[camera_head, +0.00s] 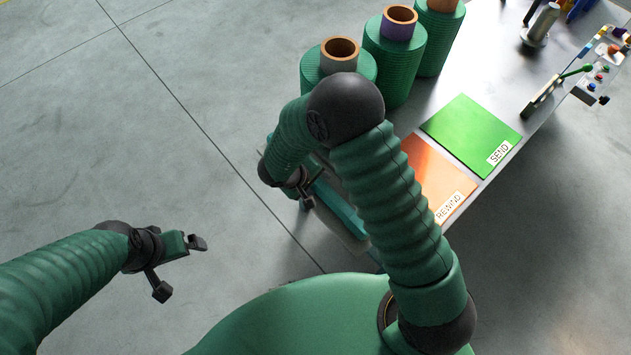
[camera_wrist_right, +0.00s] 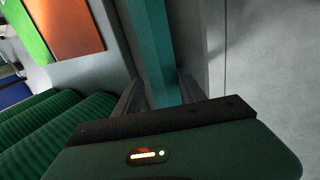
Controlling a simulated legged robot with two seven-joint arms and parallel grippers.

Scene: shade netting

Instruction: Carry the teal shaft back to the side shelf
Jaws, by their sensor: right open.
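The teal shaft (camera_head: 341,209) lies along the near left end of the table, on what looks like a narrow grey side shelf (camera_head: 340,230). My right arm hides part of it in the head view. In the right wrist view the teal shaft (camera_wrist_right: 153,45) runs between the fingers of my right gripper (camera_wrist_right: 160,92), which are apart, one on each side of it. My right gripper (camera_head: 305,192) is at the shaft's far end in the head view. My left gripper (camera_head: 180,268) is open and empty over the floor at the left, away from the shaft.
Several green netting rolls (camera_head: 395,60) stand at the back of the table. A green SEND mat (camera_head: 470,130) and an orange REWIND mat (camera_head: 440,185) lie on the table (camera_head: 475,85). A lever (camera_head: 560,85) and a button panel (camera_head: 605,70) are at the right. The floor at left is clear.

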